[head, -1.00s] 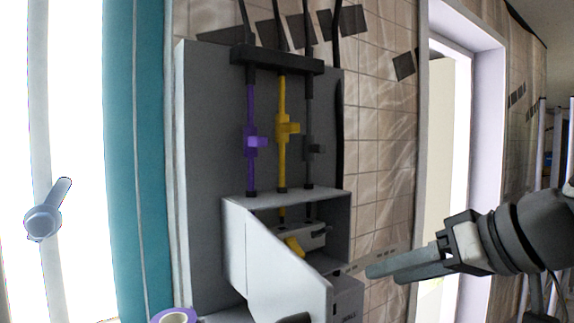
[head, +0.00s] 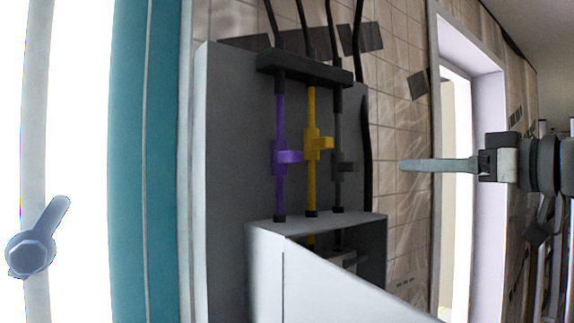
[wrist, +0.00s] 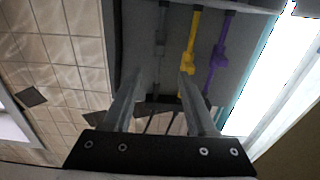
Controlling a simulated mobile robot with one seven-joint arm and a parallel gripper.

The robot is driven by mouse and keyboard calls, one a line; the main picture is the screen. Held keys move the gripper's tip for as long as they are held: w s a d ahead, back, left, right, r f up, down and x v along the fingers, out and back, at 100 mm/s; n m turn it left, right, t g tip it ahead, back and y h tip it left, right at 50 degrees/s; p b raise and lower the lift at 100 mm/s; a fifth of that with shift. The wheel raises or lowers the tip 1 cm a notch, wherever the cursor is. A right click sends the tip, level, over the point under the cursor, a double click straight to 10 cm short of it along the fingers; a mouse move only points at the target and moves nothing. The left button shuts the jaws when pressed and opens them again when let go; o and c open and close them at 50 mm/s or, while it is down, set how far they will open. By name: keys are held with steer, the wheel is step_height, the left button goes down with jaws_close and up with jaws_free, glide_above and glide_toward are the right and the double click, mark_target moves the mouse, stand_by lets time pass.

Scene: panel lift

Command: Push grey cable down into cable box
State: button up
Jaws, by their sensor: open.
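The grey cable (head: 337,125) hangs straight down on the right of the panel, with a small dark grey side tab (head: 347,167). Its lower end meets the top of the cable box (head: 262,233), a grey box with an open front flap hiding most of its inside. My gripper (head: 403,166) is to the right of the grey cable, about level with its tab and apart from it in the picture. In the wrist view my gripper (wrist: 156,85) has its fingers spread with nothing held. The grey cable (wrist: 160,35) shows dimly beyond them.
A yellow cable (head: 312,115) and a purple cable (head: 280,125) hang left of the grey one. A black bar (head: 305,68) crosses above them. A black cable (head: 367,150) runs down the panel's right edge. A doorway (head: 455,150) stands behind my arm.

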mark_target(357, 166)
steer(key=p+x, duration=0.3)
steer(key=x, duration=1.1)
steer(key=shift+w+a+f, duration=0.1)
steer(key=shift+w+a, duration=0.1)
steer(key=shift+w, duration=0.1)
jaws_close()
stand_by(0.6)
